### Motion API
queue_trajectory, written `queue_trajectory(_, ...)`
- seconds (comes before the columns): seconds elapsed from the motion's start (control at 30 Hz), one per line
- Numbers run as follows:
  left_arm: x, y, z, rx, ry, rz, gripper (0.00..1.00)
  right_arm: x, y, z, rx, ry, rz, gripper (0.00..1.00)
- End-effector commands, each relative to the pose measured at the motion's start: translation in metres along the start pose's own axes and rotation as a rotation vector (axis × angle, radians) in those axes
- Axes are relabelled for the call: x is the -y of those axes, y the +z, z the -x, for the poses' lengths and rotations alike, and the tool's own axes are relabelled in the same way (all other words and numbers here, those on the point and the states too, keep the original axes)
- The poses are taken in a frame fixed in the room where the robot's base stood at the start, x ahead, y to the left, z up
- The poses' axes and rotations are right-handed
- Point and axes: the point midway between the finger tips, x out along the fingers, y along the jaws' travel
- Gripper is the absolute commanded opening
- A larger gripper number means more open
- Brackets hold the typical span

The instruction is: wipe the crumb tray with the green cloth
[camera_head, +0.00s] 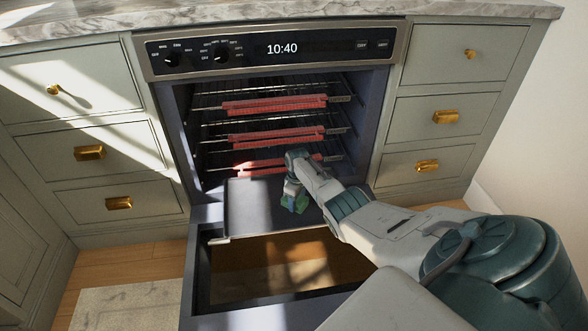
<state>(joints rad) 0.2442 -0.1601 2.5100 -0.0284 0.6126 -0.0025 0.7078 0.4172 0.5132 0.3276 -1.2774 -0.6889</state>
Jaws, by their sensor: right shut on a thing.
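The crumb tray (255,217) is a flat dark sheet at the bottom of the oven, sticking out over the lowered oven door. The green cloth (296,202) is a small bunched piece at the tip of my right arm. My right gripper (295,190) is shut on the cloth and holds it at the right part of the tray. I cannot tell whether the cloth presses on the tray surface. My arm hides part of the tray's right side. My left gripper is not in view.
The oven interior holds several wire racks with red edge guards (275,104) above the tray. The lowered oven door (205,275) has a window and lies in front. Grey cabinets with brass handles (89,153) flank the oven. A pale rug (125,307) lies on the wooden floor at lower left.

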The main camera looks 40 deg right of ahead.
Motion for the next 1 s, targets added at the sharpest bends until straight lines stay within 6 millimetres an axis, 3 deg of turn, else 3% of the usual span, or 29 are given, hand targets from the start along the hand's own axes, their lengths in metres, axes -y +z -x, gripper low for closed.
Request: queue_trajectory(1.0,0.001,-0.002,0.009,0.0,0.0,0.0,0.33,0.044,-0.051,-0.001,0.001,-0.002,0.001,0.39)
